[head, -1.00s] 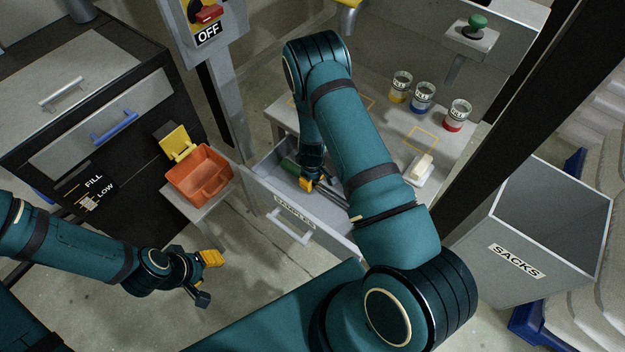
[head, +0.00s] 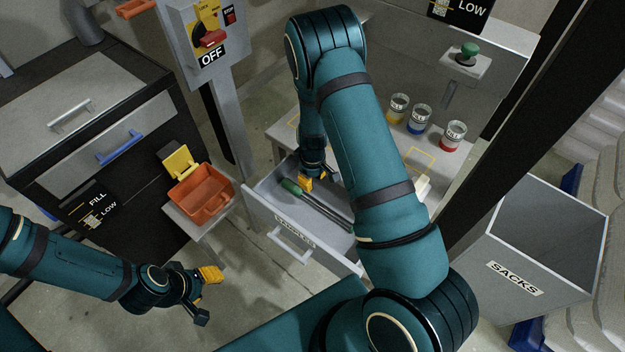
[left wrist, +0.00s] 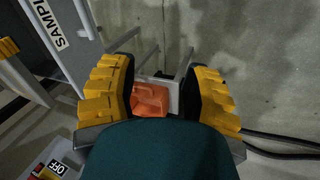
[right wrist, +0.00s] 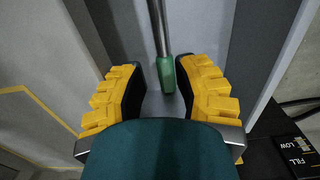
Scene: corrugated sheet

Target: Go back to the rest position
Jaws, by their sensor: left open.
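My right gripper (head: 306,184) is over the open drawer (head: 262,212) labelled as samples. It is open, with its yellow-padded fingers apart in the right wrist view (right wrist: 163,95). A tool with a green handle (head: 292,187) and a grey metal shaft lies in the drawer; its handle end (right wrist: 166,75) shows beyond the gap between the fingers. My left gripper (head: 206,294) is open and empty, in front of the cabinet and low in the head view. In the left wrist view its fingers (left wrist: 160,100) are apart, with an orange bin (left wrist: 150,100) farther off between them.
The orange bin (head: 203,200) stands on a small stand left of the drawer. A switch post (head: 215,75) rises behind it. Several cans, including a blue one (head: 420,120), stand on the right worktop. The sacks bin (head: 535,235) and a dark post (head: 520,140) are at the right.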

